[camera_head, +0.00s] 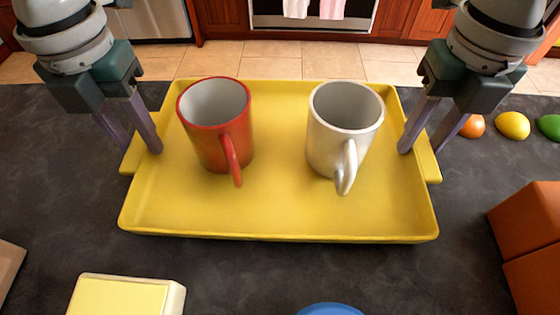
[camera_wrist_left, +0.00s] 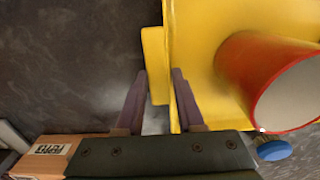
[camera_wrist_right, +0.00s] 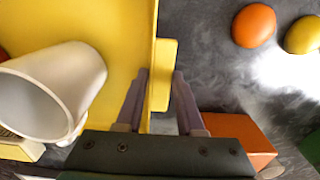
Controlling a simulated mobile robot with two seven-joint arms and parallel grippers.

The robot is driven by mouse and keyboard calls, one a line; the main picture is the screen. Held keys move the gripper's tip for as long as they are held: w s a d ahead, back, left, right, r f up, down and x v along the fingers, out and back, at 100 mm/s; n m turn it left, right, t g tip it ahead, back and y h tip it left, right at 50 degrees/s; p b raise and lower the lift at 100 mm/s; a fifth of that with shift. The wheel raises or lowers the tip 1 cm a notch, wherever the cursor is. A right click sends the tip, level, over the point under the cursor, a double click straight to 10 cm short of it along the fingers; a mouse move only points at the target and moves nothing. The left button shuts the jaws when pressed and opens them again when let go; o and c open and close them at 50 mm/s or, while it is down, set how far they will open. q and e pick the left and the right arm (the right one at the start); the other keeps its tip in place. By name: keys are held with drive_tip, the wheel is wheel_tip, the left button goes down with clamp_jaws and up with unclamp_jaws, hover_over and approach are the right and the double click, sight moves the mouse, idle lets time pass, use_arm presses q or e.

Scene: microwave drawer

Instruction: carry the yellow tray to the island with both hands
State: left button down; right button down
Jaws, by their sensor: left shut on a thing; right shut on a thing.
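The yellow tray (camera_head: 285,215) is level on or just above the dark countertop; I cannot tell which. A red mug (camera_head: 215,130) stands upright on its left half and a white mug (camera_head: 340,130) upright on its right half. My left gripper (camera_head: 140,150) is shut on the tray's left side, by the handle tab; the tab also shows in the left wrist view (camera_wrist_left: 155,60). My right gripper (camera_head: 420,150) is shut on the tray's right side, by the other tab, seen in the right wrist view (camera_wrist_right: 162,75). Both mugs are clear of my fingers.
An orange fruit (camera_head: 473,126), a yellow fruit (camera_head: 512,125) and a green one (camera_head: 550,127) lie right of the tray. Orange-brown boxes (camera_head: 530,240) stand at the right. A pale yellow box (camera_head: 125,295) and a blue object (camera_head: 330,309) are nearest me. Cabinets and an oven (camera_head: 312,15) stand beyond the floor.

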use_arm(q)
drive_tip(key=shift+f+b, duration=0.3)
drive_tip(key=shift+f, duration=0.25)
use_arm(e)
drive_tip(key=shift+f, duration=0.5)
use_arm(q)
drive_tip(key=c, duration=0.5)
unclamp_jaws()
drive_tip(key=shift+r, duration=0.25)
use_arm(e)
drive_tip(key=c, duration=0.5)
unclamp_jaws()
drive_tip(key=shift+r, duration=0.2)
drive_tip(key=shift+r, duration=0.25)
use_arm(q)
wheel_tip(320, 180, up, 12)
use_arm(e)
wheel_tip(320, 180, up, 12)
drive_tip(key=shift+f, duration=0.2)
